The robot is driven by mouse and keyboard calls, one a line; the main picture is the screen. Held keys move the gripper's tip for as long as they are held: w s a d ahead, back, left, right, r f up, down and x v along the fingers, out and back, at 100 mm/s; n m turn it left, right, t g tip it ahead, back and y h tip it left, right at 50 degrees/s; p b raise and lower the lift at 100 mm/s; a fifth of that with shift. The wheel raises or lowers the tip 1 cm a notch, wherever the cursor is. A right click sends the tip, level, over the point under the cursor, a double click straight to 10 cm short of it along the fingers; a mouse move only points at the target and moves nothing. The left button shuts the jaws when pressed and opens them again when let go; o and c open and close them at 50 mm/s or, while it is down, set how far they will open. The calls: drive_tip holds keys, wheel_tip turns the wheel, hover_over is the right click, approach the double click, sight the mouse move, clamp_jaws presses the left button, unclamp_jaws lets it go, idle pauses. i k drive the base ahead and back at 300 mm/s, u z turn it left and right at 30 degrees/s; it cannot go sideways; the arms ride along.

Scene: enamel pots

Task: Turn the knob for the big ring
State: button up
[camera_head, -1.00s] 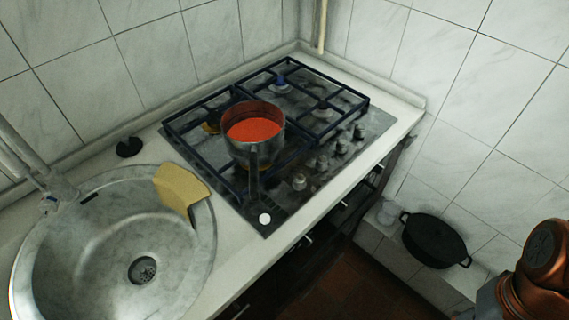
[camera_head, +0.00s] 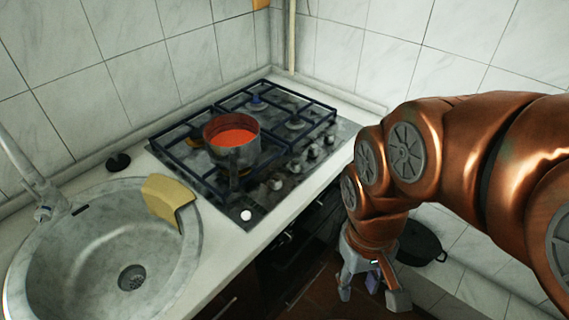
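The gas hob (camera_head: 215,198) is set in the white counter, with several knobs (camera_head: 295,166) in a row along its front right edge. Which knob serves the big ring cannot be told. A pot (camera_head: 236,155) with orange-red contents stands on the hob's left grate, its handle pointing toward the front. It hides the burner beneath. My gripper (camera_head: 371,294) hangs pointing down in front of the counter, to the right of and lower than the knobs, apart from them. Its fingers are spread and nothing shows between them.
A round sink (camera_head: 60,270) with a yellow cloth (camera_head: 168,199) on its rim lies left of the hob. A black round lid or plug (camera_head: 118,162) sits behind it. A dark pot (camera_head: 420,243) stands low at right, partly behind my arm. Tiled walls close the back and right.

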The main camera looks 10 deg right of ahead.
sight(294, 168)
drive_tip(key=u, duration=1.2)
drive_tip(key=i, duration=0.4)
drive_tip(key=z, duration=0.6)
